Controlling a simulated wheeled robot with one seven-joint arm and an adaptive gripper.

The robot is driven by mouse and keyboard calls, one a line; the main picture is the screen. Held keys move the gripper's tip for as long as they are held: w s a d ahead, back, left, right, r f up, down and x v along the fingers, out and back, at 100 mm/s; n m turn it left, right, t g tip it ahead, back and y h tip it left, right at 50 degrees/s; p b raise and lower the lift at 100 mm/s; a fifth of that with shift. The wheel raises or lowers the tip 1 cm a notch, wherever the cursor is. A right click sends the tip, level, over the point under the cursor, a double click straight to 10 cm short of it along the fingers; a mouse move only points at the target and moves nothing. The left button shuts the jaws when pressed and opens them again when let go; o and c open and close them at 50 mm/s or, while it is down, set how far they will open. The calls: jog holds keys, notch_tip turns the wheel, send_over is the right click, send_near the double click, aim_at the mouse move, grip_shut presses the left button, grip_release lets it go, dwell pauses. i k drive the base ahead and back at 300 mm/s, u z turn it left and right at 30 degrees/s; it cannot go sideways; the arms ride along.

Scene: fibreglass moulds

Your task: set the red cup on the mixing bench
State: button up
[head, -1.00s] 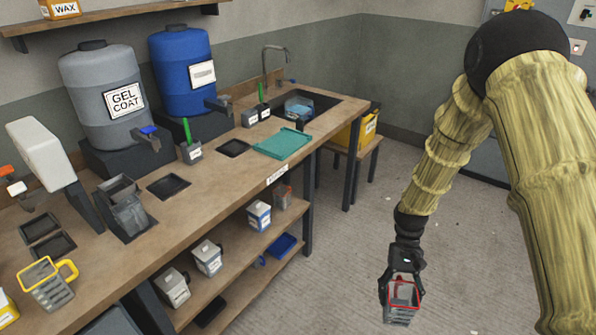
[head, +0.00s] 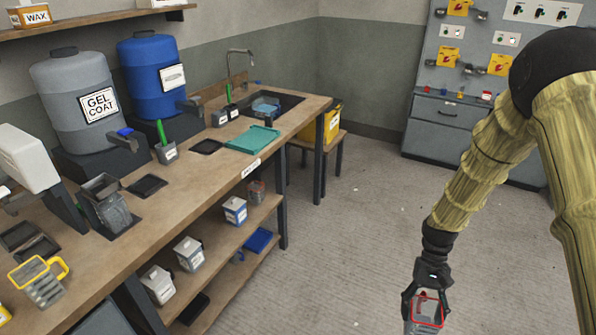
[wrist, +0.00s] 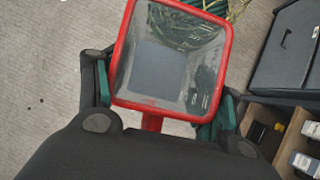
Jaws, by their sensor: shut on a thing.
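The red cup (head: 426,313) has a red rim and clear-grey walls. My gripper (head: 428,291) is shut on it and holds it upright over the open floor, to the right of the bench. In the wrist view the cup (wrist: 170,62) is seen from above, with its red rim up and its inside looking empty. The gripper's fingers (wrist: 165,100) are on either side of it. The mixing bench (head: 190,185) runs along the left, with a wooden top and a lower shelf. The cup is apart from it.
On the bench stand a grey gel coat barrel (head: 82,103), a blue barrel (head: 153,77), a teal tray (head: 252,139) and a yellow-rimmed cup (head: 42,281). A sink (head: 290,101) is at the far end. A grey cabinet (head: 455,125) stands at the back right. Floor between is clear.

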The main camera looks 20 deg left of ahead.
aim_at(210, 178)
jog(key=k, duration=0.55)
jog(key=u, duration=1.35)
jog(key=i, duration=1)
jog(key=u, duration=0.05)
